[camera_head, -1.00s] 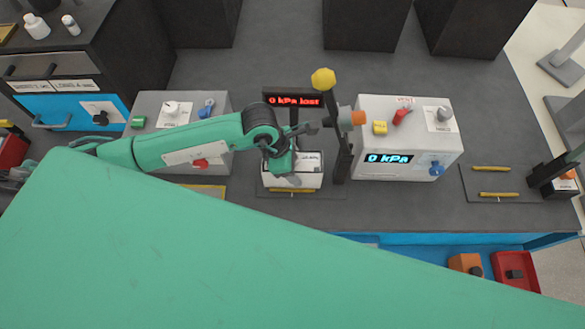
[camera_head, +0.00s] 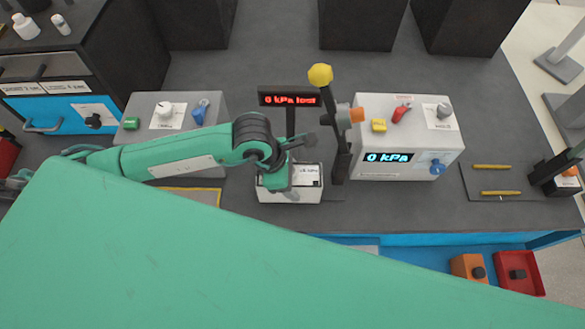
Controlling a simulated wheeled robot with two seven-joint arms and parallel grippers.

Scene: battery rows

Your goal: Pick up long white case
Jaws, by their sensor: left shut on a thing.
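The long white case (camera_head: 309,194) is a pale box with a printed label on top, in the middle of the head view. My left arm comes in from the left, and its gripper (camera_head: 288,190) points down over the case. The gripper is shut on the case, and the wrist hides the case's left and middle parts. The case looks slightly raised above the bench, though the gap under it is hard to see.
A black post with a yellow knob (camera_head: 320,75) stands close right of the case. A red-lettered display (camera_head: 290,97) is behind it. A grey box reading 0 kPa (camera_head: 435,140) stands further right. A tray with yellow rods (camera_head: 480,182) lies at the right.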

